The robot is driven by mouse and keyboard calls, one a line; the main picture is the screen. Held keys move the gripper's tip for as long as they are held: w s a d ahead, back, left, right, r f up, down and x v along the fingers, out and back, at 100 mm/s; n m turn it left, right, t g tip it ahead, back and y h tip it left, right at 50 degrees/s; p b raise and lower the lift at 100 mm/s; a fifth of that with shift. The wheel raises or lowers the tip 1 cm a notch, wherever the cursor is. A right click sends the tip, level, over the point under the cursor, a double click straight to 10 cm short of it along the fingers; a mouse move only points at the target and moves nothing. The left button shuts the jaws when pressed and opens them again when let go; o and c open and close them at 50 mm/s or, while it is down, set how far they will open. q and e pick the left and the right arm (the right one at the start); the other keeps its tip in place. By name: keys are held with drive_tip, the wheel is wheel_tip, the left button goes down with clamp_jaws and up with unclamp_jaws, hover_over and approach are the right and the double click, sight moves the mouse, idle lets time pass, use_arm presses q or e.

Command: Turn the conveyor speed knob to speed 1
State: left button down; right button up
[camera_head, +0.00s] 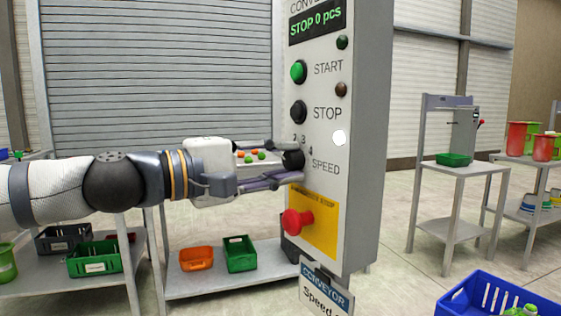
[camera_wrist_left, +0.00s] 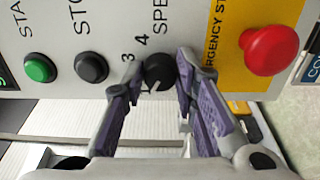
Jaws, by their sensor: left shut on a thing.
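The black speed knob (camera_head: 293,160) sits on the grey conveyor control panel (camera_head: 335,190), left of the word SPEED, with numerals above it. My left gripper (camera_head: 299,163) reaches in from the left with one finger above the knob and one below. In the left wrist view the same knob (camera_wrist_left: 159,70) lies between the purple-padded fingers of my left gripper (camera_wrist_left: 157,75), which is shut on it. My right gripper is out of view.
The red emergency stop button (camera_head: 297,222) sticks out just below the knob. The green start button (camera_head: 298,71) and black stop button (camera_head: 298,111) are above. The display (camera_head: 316,24) reads "STOP 0 pcs". A conveyor sign (camera_head: 325,285) hangs below; a blue crate (camera_head: 470,310) stands lower right.

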use_arm(q)
drive_tip(key=c, duration=1.3)
unclamp_jaws()
drive_tip(key=v, duration=1.2)
